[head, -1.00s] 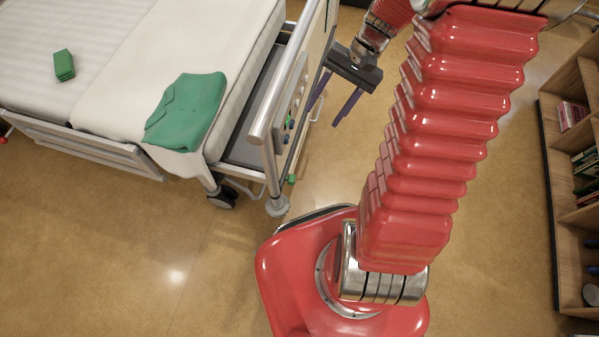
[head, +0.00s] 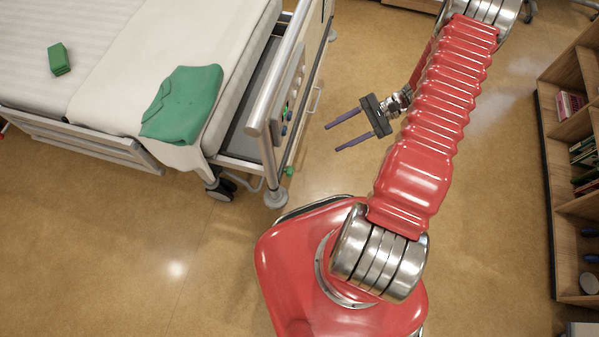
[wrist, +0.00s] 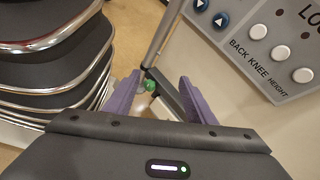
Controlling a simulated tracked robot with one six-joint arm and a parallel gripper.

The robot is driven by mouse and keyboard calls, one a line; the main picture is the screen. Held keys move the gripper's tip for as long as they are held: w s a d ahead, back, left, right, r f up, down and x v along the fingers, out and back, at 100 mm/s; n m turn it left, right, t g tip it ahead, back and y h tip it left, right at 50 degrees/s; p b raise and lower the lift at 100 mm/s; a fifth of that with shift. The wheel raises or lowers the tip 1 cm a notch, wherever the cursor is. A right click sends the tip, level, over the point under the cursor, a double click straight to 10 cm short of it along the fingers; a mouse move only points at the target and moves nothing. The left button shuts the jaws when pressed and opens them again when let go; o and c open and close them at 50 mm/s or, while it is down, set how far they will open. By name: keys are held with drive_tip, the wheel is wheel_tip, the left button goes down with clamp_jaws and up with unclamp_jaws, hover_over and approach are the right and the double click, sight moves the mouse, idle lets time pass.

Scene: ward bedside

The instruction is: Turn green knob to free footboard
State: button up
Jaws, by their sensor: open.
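The green knob (head: 290,170) is low at the corner of the bed's footboard in the head view. In the wrist view the green knob (wrist: 151,85) shows small, beyond and between the purple fingers, at the foot of a metal rail. The footboard (head: 262,110) stands at the bed end with a control panel on its outer face. My gripper (head: 330,138) is open and empty, to the right of the footboard and apart from it. Its fingers point left toward the bed end. In the wrist view my gripper (wrist: 152,88) has nothing between its fingers.
The footboard's control panel (wrist: 260,45) with buttons is at upper right in the wrist view. A green folded garment (head: 182,105) and a green box (head: 59,60) lie on the bed. A wooden bookshelf (head: 562,190) stands at right. Floor between is clear.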

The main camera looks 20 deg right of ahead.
sight(288, 171)
drive_tip(key=s+a+f+m+t+y, duration=0.1)
drive_tip(key=s+f+m+t, duration=0.2)
drive_tip(key=f, duration=0.7)
drive_tip(key=s+a+f+m+t, duration=0.1)
drive_tip(key=s+f+m+t, duration=0.3)
drive_tip(key=f, duration=0.6)
drive_tip(key=m+t, duration=0.2)
drive_tip(key=m, duration=0.1)
drive_tip(key=shift+s+a+f+t+y, duration=0.15)
drive_tip(key=shift+s+t+y, duration=0.05)
drive_tip(key=shift+t+y, duration=0.2)
drive_tip(key=shift+a, duration=0.1)
drive_tip(key=x, duration=1.3)
drive_tip(key=shift+w+a, duration=0.25)
